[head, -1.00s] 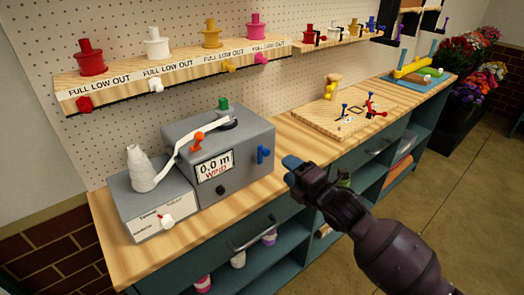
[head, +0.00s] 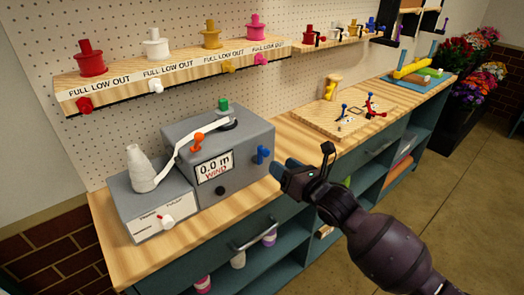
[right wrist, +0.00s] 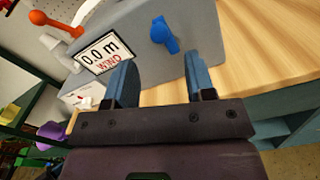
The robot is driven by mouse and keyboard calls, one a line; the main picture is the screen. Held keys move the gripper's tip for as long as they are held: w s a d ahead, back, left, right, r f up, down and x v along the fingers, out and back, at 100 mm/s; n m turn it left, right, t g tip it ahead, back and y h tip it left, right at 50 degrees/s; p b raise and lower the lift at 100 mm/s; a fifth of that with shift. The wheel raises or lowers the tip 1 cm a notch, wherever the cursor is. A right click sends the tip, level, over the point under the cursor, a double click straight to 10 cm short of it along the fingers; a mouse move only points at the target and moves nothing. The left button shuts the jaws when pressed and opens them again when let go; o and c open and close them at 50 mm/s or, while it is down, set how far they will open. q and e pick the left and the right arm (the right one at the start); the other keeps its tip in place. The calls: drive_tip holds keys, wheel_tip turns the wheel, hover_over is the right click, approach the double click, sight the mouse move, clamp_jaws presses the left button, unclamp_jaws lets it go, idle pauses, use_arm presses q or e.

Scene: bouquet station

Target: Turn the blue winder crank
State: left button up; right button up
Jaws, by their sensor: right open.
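The blue winder crank (head: 262,154) sticks out from the right part of the front of the grey winder box (head: 237,144). In the right wrist view the blue crank (right wrist: 164,36) stands ahead of and between the two blue fingertips, apart from them. My right gripper (head: 284,167) is open and empty, just right of and in front of the crank; its fingers also show in the right wrist view (right wrist: 160,75). The winder's display (head: 214,167) reads 0.0 m WIND. An orange lever (head: 197,143) and a green knob (head: 223,104) are on the box. My left gripper is not in view.
A white ribbon runs from a white cone spool (head: 142,170) on a smaller grey box (head: 150,208) to the winder. A shelf of coloured spools (head: 175,72) hangs above. A wooden board with small tools (head: 345,118) lies further right. Bare countertop lies between.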

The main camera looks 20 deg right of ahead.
sight(268, 155)
drive_tip(key=x, duration=0.9)
drive_tip(key=shift+w, duration=0.1)
drive_tip(key=shift+c, duration=0.3)
drive_tip(key=shift+c, duration=1.2)
drive_tip(key=c, duration=0.5)
drive_tip(key=shift+d+m, duration=0.1)
drive_tip(key=shift+m, duration=0.3)
